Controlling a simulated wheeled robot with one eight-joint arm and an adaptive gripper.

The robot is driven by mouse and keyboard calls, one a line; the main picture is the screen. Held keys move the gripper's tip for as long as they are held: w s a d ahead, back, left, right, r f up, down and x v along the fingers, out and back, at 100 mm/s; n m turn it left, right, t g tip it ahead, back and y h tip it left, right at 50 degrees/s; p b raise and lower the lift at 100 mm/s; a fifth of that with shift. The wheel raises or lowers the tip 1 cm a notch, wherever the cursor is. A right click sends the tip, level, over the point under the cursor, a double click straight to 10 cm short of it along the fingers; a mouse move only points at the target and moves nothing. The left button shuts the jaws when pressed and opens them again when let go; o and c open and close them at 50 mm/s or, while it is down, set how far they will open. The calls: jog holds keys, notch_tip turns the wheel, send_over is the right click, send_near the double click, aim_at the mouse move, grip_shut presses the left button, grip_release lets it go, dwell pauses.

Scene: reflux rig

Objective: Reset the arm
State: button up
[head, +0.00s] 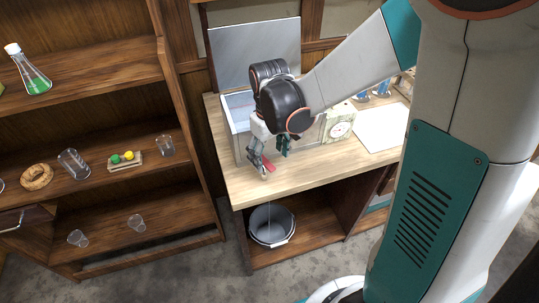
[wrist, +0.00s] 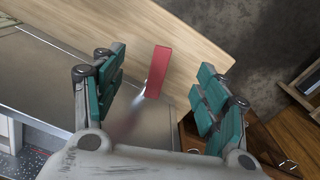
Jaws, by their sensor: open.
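My gripper (head: 268,157) is open in front of a box-like metal unit (head: 242,146) on the wooden counter. In the wrist view, the teal-padded fingers of my gripper (wrist: 160,92) stand wide apart. A red bar (wrist: 157,72) shows between the fingers in that view, with nothing clamped. The red bar (head: 267,166) also shows by the fingertips in the head view. I cannot tell whether the bar touches a finger. My arm reaches in from the right and hides part of the unit.
The unit's grey lid (head: 255,52) stands raised behind it. A dial gauge (head: 340,129) and a white sheet (head: 381,127) are to the right. A bucket (head: 271,225) sits below the counter (head: 264,187). Shelves at left hold a green-liquid flask (head: 37,84) and glassware.

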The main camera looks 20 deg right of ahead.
jog(key=shift+r, duration=0.7)
jog(key=shift+r, duration=0.25)
jog(key=s+d+r+m+t, duration=0.2)
jog(key=s+r+t, duration=0.5)
jog(key=s+r, duration=0.5)
jog(key=shift+s+d+r+m, duration=0.3)
jog(key=shift+s+r+m, duration=0.05)
jog(key=shift+r+m, duration=0.4)
jog(key=shift+f, duration=0.1)
dwell(5.0)
